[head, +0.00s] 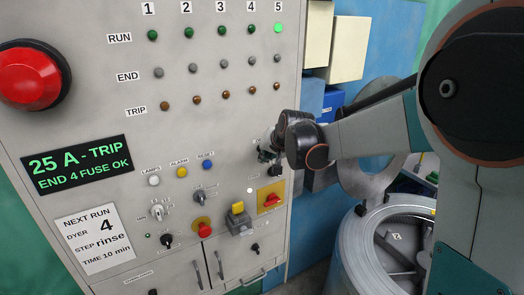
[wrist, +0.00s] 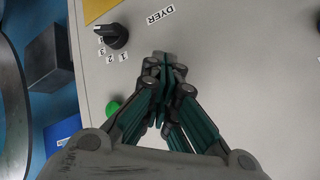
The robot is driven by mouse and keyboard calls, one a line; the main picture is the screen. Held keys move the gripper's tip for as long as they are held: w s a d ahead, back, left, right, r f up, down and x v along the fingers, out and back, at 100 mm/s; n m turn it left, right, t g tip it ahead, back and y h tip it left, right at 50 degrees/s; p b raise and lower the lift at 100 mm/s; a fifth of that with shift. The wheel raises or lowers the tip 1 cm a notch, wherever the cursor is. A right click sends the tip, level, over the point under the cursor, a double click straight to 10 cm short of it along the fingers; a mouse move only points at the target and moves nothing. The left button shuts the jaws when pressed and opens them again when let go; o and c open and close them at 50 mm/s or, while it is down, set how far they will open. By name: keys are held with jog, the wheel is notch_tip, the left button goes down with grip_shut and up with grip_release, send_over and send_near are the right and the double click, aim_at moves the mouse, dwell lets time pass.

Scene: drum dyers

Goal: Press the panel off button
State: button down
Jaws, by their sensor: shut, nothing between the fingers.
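A grey control panel (head: 110,150) fills the left of the head view. My gripper (head: 266,154) is at its right side, fingers toward the panel face. In the wrist view my gripper (wrist: 164,68) is shut and empty, with its fingertips close to the panel face; I cannot tell if they touch it. A round green button (wrist: 113,108) shows just left of the fingers. I cannot make out an off button; the patch behind the fingertips is hidden. A black DYER knob (wrist: 115,36) sits above and left of the fingers.
White (head: 153,180), yellow (head: 182,172) and blue (head: 207,164) buttons sit lower on the panel. A large red mushroom button (head: 32,75) is at upper left. A red switch on a yellow plate (head: 270,197) lies below my gripper. An open metal drum (head: 365,235) stands at right.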

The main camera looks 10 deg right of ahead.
jog(key=shift+s+d, duration=0.25)
jog(key=shift+s, duration=0.4)
jog(key=s, duration=0.1)
jog(key=s+d, duration=0.1)
jog(key=s, duration=0.2)
jog(key=shift+s+d, duration=0.25)
jog(key=shift+s, duration=0.15)
dwell(0.4)
jog(key=s+f+n+g+h+b, duration=0.1)
jog(key=s+f+n+b, duration=0.4)
jog(key=s+f+b, duration=2.6)
jog(key=shift+s+f+g+h+b, duration=0.2)
jog(key=shift+f+g+h+b, duration=0.1)
jog(key=shift+f+h+b, duration=0.15)
jog(key=shift+d, duration=0.1)
